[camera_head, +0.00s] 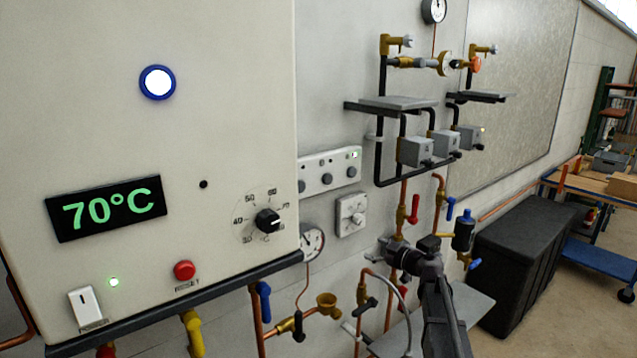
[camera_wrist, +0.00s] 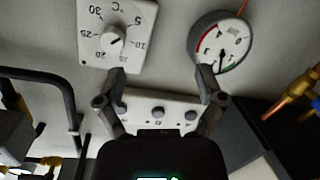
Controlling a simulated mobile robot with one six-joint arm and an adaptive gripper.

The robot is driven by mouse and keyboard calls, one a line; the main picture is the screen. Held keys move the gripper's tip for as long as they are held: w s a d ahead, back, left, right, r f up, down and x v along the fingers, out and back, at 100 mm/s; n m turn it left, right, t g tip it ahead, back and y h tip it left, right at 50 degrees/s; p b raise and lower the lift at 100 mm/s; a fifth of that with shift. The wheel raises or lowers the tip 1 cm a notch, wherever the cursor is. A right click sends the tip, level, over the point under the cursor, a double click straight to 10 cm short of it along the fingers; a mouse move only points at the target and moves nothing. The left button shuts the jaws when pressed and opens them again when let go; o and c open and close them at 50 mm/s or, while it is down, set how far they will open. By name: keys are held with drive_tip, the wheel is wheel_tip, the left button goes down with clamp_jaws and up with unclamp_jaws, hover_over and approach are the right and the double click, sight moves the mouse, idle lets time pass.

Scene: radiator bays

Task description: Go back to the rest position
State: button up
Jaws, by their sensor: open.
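My gripper (camera_wrist: 161,85) is open in the wrist view, its two dark fingers spread with nothing between them. Behind the fingers are a white thermostat dial (camera_wrist: 117,38) at upper left and a round gauge (camera_wrist: 222,42) at upper right. In the head view my dark arm rises from the lower right, and its end (camera_head: 392,250) is in front of the wall pipes, right of the thermostat (camera_head: 351,214). The fingertips are too small there to judge contact.
A large boiler panel (camera_head: 150,130) reading 70°C fills the left. A white switch box (camera_head: 330,172), the gauge (camera_head: 314,243), valves and copper pipes crowd the wall. A grey shelf (camera_head: 478,308) lies near my arm. A black chest (camera_head: 525,250) and blue trolley (camera_head: 598,262) stand right.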

drive_tip(key=s+a+f+m+g+h, duration=0.2)
drive_tip(key=s+a+f+g, duration=0.25)
drive_tip(key=s, duration=0.25)
drive_tip(key=s+a+f+m+g+h, duration=0.1)
drive_tip(key=s+a+f+m+g, duration=0.15)
drive_tip(key=s+f, duration=0.45)
drive_tip(key=s+d+f+m+g+h, duration=0.2)
drive_tip(key=s+m+h, duration=0.2)
drive_tip(key=s, duration=0.5)
drive_tip(key=s+d+f+m+g+h, duration=0.2)
drive_tip(key=s+f+m+g+h, duration=0.1)
drive_tip(key=s, duration=0.6)
drive_tip(key=shift+m+h+b, duration=0.3)
drive_tip(key=shift+m+h, duration=0.1)
drive_tip(key=shift+m, duration=0.05)
drive_tip(key=shift+c, duration=0.2)
